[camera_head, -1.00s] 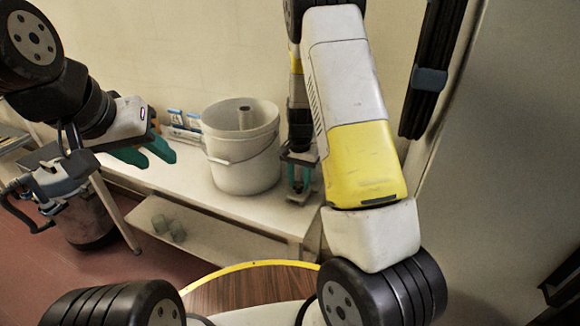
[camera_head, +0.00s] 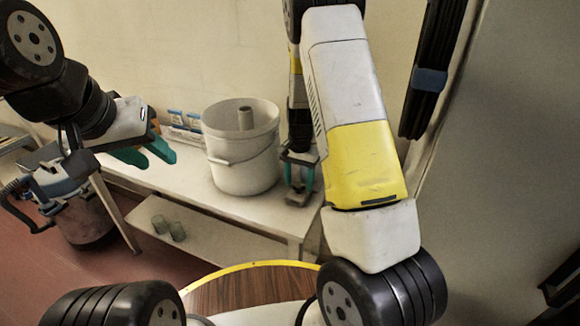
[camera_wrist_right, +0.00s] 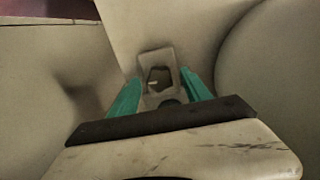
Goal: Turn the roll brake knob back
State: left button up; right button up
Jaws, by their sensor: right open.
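My right gripper (camera_head: 299,187) is open over the right end of the white bench, pointing down. Its two green fingers stand apart. A small grey-brown fitting (camera_head: 296,199) sits on the bench just below the fingertips. In the right wrist view this fitting (camera_wrist_right: 158,60) shows a squarish frame with a dark opening, between and just beyond the green fingers. I cannot tell whether it is the roll brake knob, or whether a finger touches it. My left gripper (camera_head: 155,158) is open and empty in front of the bench's left part, its green fingers apart.
A white bucket (camera_head: 238,165) with a tube inside stands on the white bench (camera_head: 195,192), close left of my right gripper. Small blue-and-white boxes (camera_head: 176,117) stand behind it. Two glasses (camera_head: 177,231) are on the lower shelf.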

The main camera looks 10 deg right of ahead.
notch_tip(320, 180, up, 8)
jog(key=shift+f, duration=0.2)
jog(key=shift+r, duration=0.15)
jog(key=shift+r, duration=0.25)
notch_tip(320, 180, up, 7)
jog(key=n+t+y, duration=0.1)
send_over(299, 185)
jog(key=s, duration=0.3)
jog(key=s+a+r+n+t+y, duration=0.1)
jog(key=s+a+r+n+t, duration=0.1)
jog(key=s+r, duration=0.6)
jog(key=s+r+n+t, duration=0.3)
jog(key=s+r, duration=0.4)
jog(key=s, duration=0.6)
jog(key=shift+a+n, duration=0.15)
jog(key=shift+n, duration=0.65)
